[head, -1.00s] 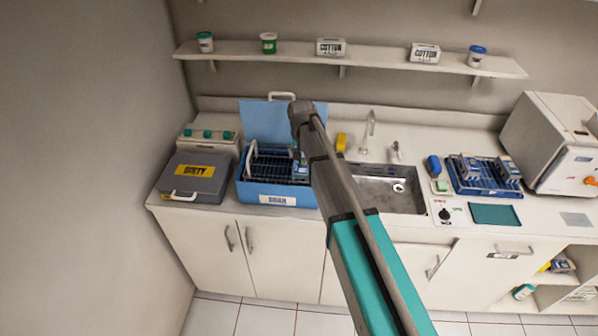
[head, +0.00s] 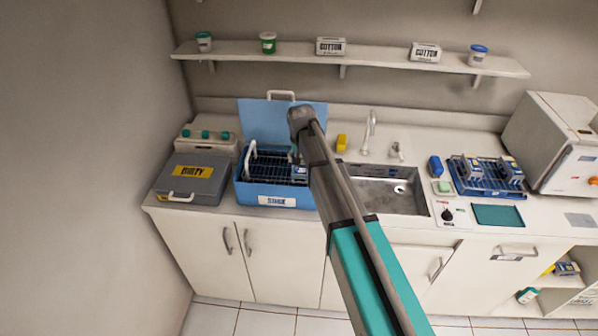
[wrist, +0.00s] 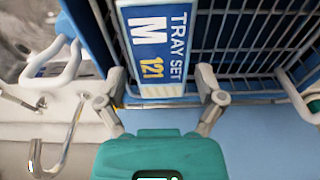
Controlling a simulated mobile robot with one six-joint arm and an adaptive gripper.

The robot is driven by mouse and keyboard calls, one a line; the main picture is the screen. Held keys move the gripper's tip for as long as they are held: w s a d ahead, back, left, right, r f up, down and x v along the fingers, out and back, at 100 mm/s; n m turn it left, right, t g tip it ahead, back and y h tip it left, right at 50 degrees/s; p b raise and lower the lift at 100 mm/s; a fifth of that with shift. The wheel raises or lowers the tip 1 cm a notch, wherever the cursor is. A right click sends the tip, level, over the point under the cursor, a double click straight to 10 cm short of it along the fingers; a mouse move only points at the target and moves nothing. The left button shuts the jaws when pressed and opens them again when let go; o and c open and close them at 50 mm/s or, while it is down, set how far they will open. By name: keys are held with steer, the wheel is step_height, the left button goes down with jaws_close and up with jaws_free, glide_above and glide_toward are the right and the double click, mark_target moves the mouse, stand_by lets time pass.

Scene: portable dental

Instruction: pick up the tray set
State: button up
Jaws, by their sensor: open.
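The tray set (wrist: 155,45) shows in the wrist view as a blue block with a label reading "TRAY SET M 121". It sits at the edge of the wire basket inside the blue box labelled SOAK (head: 277,200). In the head view the tray set (head: 299,173) is partly hidden by my arm. My gripper (wrist: 160,86) is open, with one finger on each side of the block's near end. I cannot tell whether the fingers touch it. In the head view my arm mostly hides the gripper.
The grey box labelled DIRTY (head: 190,178) stands left of the soak box. The sink (head: 385,195) lies to the right. A blue rack (head: 487,187) holds similar blocks beside the white machine (head: 545,140). The soak box's raised lid (head: 258,122) stands behind its basket.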

steer(key=shift+w+f+b, duration=0.2)
steer(key=shift+f+b, duration=0.85)
steer(key=shift+f, duration=0.3)
steer(key=c, duration=1)
